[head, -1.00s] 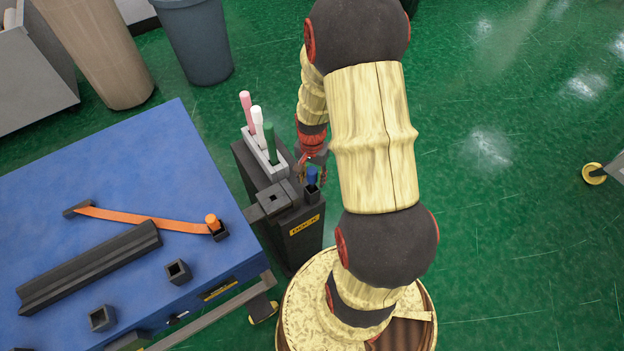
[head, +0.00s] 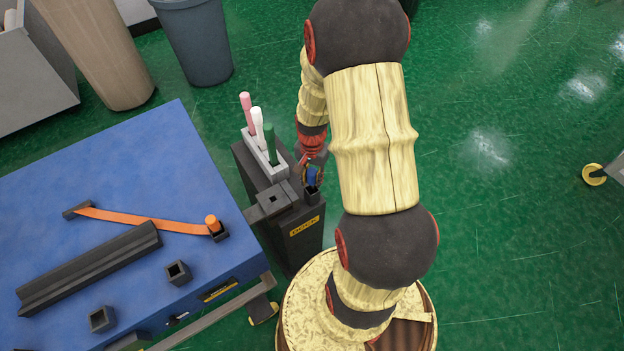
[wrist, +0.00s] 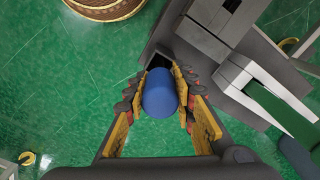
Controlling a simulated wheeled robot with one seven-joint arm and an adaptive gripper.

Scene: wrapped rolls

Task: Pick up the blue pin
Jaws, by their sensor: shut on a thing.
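The blue pin (head: 312,177) stands at the front right of the dark dock stand, its lower end at a small black square socket (head: 312,197). In the wrist view the blue pin (wrist: 160,93) shows its round end between the yellow-padded fingers. My gripper (head: 313,170) is shut on the pin from above. In the wrist view the fingers of my gripper (wrist: 163,97) lie on both sides of it. The socket (wrist: 158,60) shows just beyond the pin. I cannot tell whether the pin's lower end is still inside it.
A grey rack (head: 262,155) holds a pink pin (head: 247,112), a white pin (head: 258,128) and a green pin (head: 270,143) left of my gripper. An empty-looking square holder (head: 272,199) is beside it. A blue table (head: 110,190) stands left. Green floor lies open right.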

